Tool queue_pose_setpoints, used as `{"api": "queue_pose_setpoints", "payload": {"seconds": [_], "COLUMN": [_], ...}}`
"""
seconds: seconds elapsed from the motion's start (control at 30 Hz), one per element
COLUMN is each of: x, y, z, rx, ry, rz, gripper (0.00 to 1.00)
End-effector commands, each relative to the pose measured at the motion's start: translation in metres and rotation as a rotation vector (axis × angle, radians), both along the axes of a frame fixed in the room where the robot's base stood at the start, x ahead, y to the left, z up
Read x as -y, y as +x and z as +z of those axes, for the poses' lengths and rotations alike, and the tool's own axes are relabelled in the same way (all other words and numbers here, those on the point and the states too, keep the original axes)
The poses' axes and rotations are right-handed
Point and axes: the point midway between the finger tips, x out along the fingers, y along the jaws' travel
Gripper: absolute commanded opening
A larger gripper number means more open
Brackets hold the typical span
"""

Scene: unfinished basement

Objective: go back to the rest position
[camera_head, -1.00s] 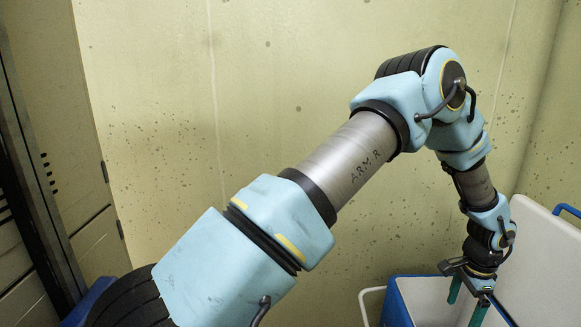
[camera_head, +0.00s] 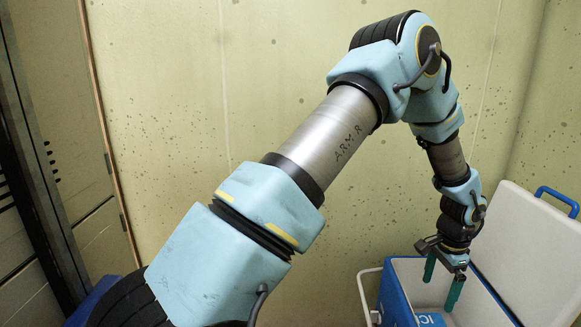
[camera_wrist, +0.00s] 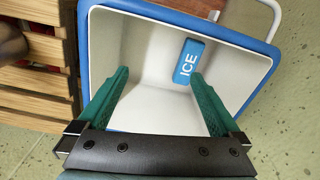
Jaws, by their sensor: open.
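My gripper (camera_head: 442,285) points down over the mouth of a blue and white cooler (camera_head: 395,290) at the lower right of the head view. Its two green fingers are spread apart with nothing between them. In the wrist view the gripper (camera_wrist: 155,95) also shows open, above the cooler's white inside (camera_wrist: 150,75). A blue ice pack marked "ICE" (camera_wrist: 188,62) lies in the cooler, apart from the fingers. The ice pack (camera_head: 431,320) also shows at the bottom of the head view.
The cooler's white lid (camera_head: 525,240) stands open behind and right of my gripper. A slatted wooden crate (camera_wrist: 35,80) is beside the cooler in the wrist view. A speckled wall (camera_head: 270,90) is behind the arm, and dark metal shelving or a cabinet (camera_head: 40,170) at the left.

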Motion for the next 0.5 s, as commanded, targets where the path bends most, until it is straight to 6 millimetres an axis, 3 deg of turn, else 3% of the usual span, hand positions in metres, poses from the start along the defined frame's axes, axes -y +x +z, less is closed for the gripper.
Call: {"api": "queue_pose_setpoints", "payload": {"seconds": [0.27,0.37,0.5], "x": [-0.089,-0.143,-0.241], "y": [0.046,0.060,0.066], "z": [0.027,0.040,0.058], "rx": [0.023,0.035,0.055], "ry": [-0.009,-0.016,-0.034], "rz": [0.245,0.393,0.669], "gripper": [1.00,1.00,1.00]}}
